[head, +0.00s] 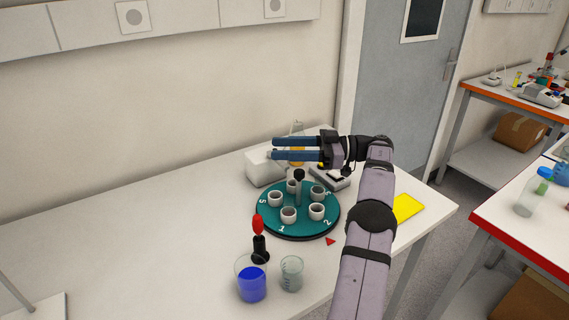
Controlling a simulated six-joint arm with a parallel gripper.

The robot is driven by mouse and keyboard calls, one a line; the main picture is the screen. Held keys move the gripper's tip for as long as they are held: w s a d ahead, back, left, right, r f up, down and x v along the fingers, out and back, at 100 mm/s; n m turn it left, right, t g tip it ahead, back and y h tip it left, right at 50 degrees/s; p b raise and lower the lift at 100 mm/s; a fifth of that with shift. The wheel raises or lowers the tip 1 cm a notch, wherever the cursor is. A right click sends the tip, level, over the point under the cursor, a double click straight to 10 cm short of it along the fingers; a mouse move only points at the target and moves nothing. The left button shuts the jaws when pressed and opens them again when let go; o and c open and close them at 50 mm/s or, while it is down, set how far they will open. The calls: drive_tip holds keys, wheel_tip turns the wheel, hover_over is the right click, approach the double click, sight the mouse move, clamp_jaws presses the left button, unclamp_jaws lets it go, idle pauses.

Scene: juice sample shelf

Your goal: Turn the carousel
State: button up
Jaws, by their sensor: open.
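The carousel (264,223) is a round teal disc on the white table. It carries several white cups in a ring, with numbers such as 5, 1 and 2 readable at its rim. A dark post with a rounded top (299,175) stands near its middle. A small red triangle (330,241) lies on the table just off the carousel's front right edge. My gripper (273,148) has two blue fingers pointing left, spread apart with nothing between them. It appears above the far side of the carousel; its exact height is hard to tell.
A beaker of blue liquid (251,283), an empty glass beaker (291,273) and a red-topped black dropper (259,240) stand in front of the carousel. A white box (262,169) and an orange-filled vessel (297,157) are behind. A yellow pad (408,208) lies right. The table's left is clear.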

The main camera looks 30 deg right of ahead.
drive_tip(key=shift+r, duration=1.25)
drive_tip(key=shift+c, duration=0.6)
